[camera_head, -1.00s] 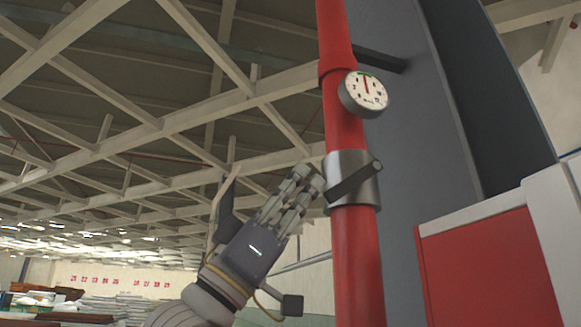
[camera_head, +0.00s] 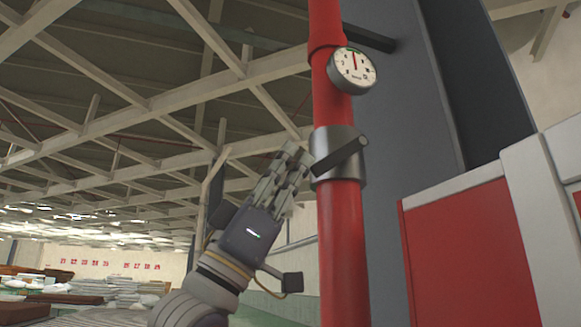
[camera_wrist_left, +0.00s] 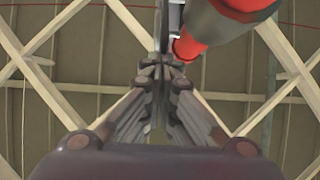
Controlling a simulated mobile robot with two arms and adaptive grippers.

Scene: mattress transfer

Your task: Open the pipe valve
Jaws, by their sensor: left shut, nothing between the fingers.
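The pipe valve is a silver collar (camera_head: 347,178) around an upright red pipe (camera_head: 343,250), with a dark lever handle (camera_head: 338,157) across its front, slanting up to the right. A round white gauge (camera_head: 354,68) sits on the pipe above it. My left gripper (camera_head: 298,153) is shut and empty, pointing up, its fingertips just left of the lever's lower left end; I cannot tell whether they touch. In the left wrist view the shut fingers (camera_wrist_left: 165,65) reach close to the red pipe (camera_wrist_left: 188,47) and the grey collar (camera_wrist_left: 212,22). My right gripper is not in view.
A grey column (camera_head: 410,110) stands close behind the pipe, with a red and white panel (camera_head: 465,250) to the right. Stacked mattresses (camera_head: 75,290) lie far off at the lower left. The space left of the gripper is open.

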